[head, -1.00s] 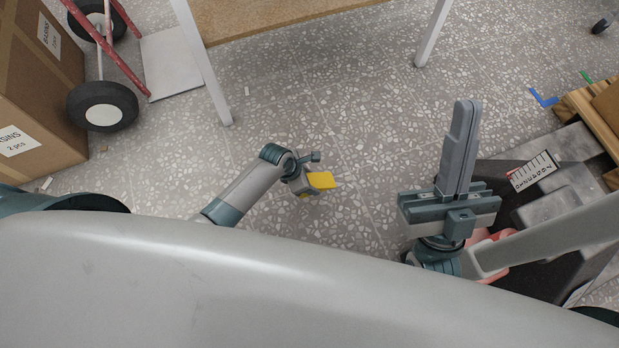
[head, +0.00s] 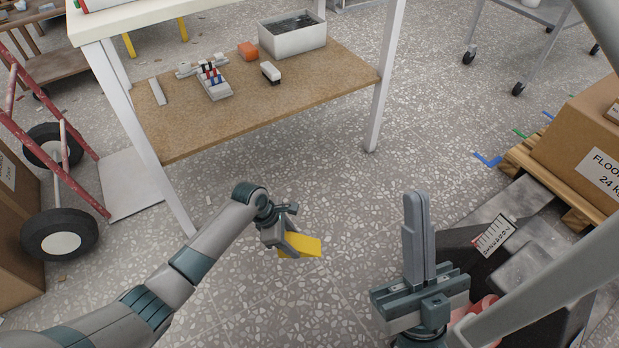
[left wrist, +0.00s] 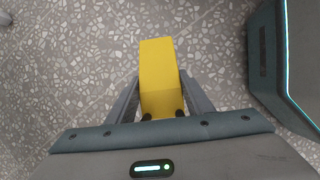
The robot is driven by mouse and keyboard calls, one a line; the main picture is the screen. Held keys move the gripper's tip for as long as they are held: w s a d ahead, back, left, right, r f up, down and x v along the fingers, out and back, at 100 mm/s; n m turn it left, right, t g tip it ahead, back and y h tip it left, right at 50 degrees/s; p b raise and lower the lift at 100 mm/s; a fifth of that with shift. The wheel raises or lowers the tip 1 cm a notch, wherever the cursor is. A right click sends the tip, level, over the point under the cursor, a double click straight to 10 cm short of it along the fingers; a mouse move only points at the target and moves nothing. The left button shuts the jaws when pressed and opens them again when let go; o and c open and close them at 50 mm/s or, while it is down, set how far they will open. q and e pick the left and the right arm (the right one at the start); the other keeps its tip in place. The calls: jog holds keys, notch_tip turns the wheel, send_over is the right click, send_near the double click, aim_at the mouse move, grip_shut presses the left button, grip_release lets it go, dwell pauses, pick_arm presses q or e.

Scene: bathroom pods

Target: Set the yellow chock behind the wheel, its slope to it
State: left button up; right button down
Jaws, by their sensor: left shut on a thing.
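The yellow chock (head: 303,246) is held in my left gripper (head: 287,240), in front of the workbench in the head view. In the left wrist view the chock (left wrist: 158,75) sticks out from between the two fingers of the left gripper (left wrist: 162,100), with bare floor behind it. I cannot tell which of its faces is the slope. A red hand truck (head: 50,120) stands at the left with two dark wheels; the nearer wheel (head: 60,236) is well left of the chock. My right gripper (head: 416,238) points up with its fingers together, empty.
The workbench's lower shelf (head: 290,105) holds small items and a white bin (head: 292,36). Its legs (head: 385,85) stand on the floor. A pallet (head: 545,175) with boxes is at the right. Speckled floor between my arms and the bench is clear.

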pick_arm(q)
jog(key=w+a+r+m+g+y, duration=0.15)
jog(key=r+m, duration=0.35)
jog(key=r, duration=0.5)
jog(key=w+a+r+m+g, duration=0.1)
jog(key=w+r+m+g, duration=0.1)
jog(key=r+m, duration=0.5)
jog(key=s+a+r+m+y, duration=0.1)
jog(key=a+r, duration=0.4)
jog(key=r, duration=0.5)
jog(key=s+a+r+m+g+y, duration=0.1)
jog(key=a+r+m, duration=0.4)
jog(key=r, duration=0.6)
jog(key=shift+s+a+m+y, duration=0.4)
jog(key=shift+s+y, duration=0.15)
jog(key=shift+s, duration=0.6)
jog(key=shift+d+f+g, duration=0.1)
jog(key=shift+g, duration=0.15)
